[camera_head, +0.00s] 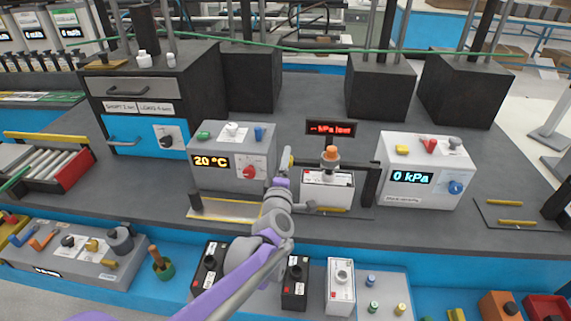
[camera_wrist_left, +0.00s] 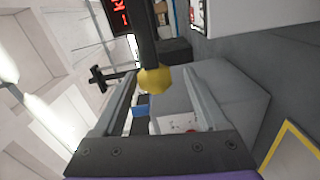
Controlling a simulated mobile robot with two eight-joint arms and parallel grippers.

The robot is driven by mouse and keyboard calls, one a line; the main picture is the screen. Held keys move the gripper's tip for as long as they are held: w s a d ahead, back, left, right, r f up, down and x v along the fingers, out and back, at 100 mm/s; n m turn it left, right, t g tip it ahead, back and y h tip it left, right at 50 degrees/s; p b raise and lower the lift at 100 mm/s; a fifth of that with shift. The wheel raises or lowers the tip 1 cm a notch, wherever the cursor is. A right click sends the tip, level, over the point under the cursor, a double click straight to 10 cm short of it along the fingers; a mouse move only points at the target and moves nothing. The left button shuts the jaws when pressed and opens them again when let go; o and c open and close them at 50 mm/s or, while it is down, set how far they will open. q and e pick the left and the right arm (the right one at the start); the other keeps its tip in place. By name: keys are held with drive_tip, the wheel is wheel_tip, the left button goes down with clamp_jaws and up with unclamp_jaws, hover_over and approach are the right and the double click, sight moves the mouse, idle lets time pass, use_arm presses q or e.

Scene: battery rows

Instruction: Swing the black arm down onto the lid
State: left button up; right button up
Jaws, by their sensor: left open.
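The black arm (camera_wrist_left: 145,35) ends in a yellow knob (camera_wrist_left: 155,80), which sits between the fingertips of my open left gripper (camera_wrist_left: 160,72) in the wrist view. I cannot tell whether the fingers touch the knob. My right gripper is not in view.
A grey box reading 20 °C (camera_head: 230,165) stands close left of my gripper. A white box reading 0 kPa (camera_head: 425,175) stands to the right, past a black post (camera_head: 372,182). A red-lettered display (camera_head: 331,128) is behind the case.

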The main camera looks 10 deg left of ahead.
use_arm(q)
drive_tip(key=s, duration=1)
drive_tip(key=shift+s+d, duration=0.2)
drive_tip(key=shift+s, duration=0.15)
drive_tip(key=s+a+f+m+g+p, duration=0.2)
drive_tip(key=s+m+g+p, duration=0.1)
drive_tip(key=s, duration=0.6)
drive_tip(key=s+a+f+m+g+p, duration=0.2)
drive_tip(key=s+m+g, duration=0.3)
drive_tip(key=s+m, duration=0.3)
drive_tip(key=s+a+f+m+g+p, duration=0.2)
drive_tip(key=s+a+m+g+p, duration=0.2)
drive_tip(key=s, duration=0.5)
drive_tip(key=shift+s+f+m+g+h, duration=0.3)
drive_tip(key=shift+s+m, duration=0.1)
drive_tip(key=shift+m, duration=0.6)
